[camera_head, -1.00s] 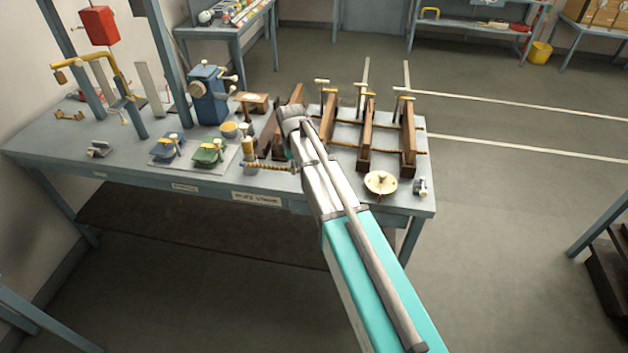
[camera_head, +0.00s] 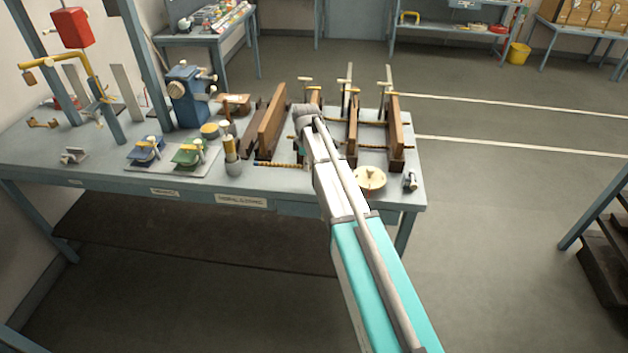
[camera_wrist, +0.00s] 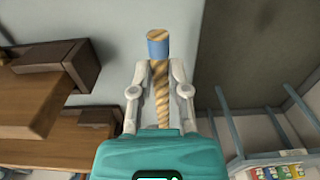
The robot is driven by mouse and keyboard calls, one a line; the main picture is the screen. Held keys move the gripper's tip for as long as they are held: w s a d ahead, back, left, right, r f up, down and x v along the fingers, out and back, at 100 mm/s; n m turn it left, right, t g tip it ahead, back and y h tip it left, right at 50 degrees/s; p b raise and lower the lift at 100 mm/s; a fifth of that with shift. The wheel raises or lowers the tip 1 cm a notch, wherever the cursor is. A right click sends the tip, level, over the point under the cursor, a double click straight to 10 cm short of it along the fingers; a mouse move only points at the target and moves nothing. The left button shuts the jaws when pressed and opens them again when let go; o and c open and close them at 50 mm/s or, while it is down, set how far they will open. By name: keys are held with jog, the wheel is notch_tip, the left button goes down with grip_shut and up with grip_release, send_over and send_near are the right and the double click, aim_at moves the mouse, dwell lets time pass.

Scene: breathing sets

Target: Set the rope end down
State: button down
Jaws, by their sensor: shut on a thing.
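My gripper (camera_wrist: 159,74) is shut on the rope (camera_wrist: 161,95) in the wrist view. The tan twisted rope runs between the two pale fingers, and its end with a blue band (camera_wrist: 158,49) sticks out beyond the fingertips. In the head view a piece of the rope (camera_head: 278,166) shows near the bench's front edge, left of my arm. My fingers are hidden behind my arm there. I cannot tell whether the rope touches the bench top.
Upright wooden boards (camera_head: 271,121) stand left of my arm; more wooden frames (camera_head: 395,133) stand right. A round pale dish (camera_head: 369,179) and a cup of brushes (camera_head: 232,160) are near the front edge of the bench (camera_head: 205,180). Blue and green devices (camera_head: 187,153) are farther left.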

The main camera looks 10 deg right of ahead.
jog(key=shift+w+d+f+b, duration=0.3)
jog(key=shift+d+f+b, duration=0.15)
jog(key=shift+f, duration=0.2)
jog(key=shift+w+d+f+b, duration=0.25)
jog(key=shift+d+f+b, duration=0.2)
jog(key=shift+f, duration=0.15)
jog(key=shift+w+d+f+b, duration=0.25)
jog(key=shift+d+f+b, duration=0.15)
jog(key=shift+f+b, duration=0.35)
notch_tip(320, 180, down, 2)
jog(key=shift+f+b, duration=0.25)
jog(key=shift+b, duration=1)
jog(key=shift+s, duration=0.1)
jog(key=c, duration=0.6)
grip_release()
jog(key=shift+r, duration=0.15)
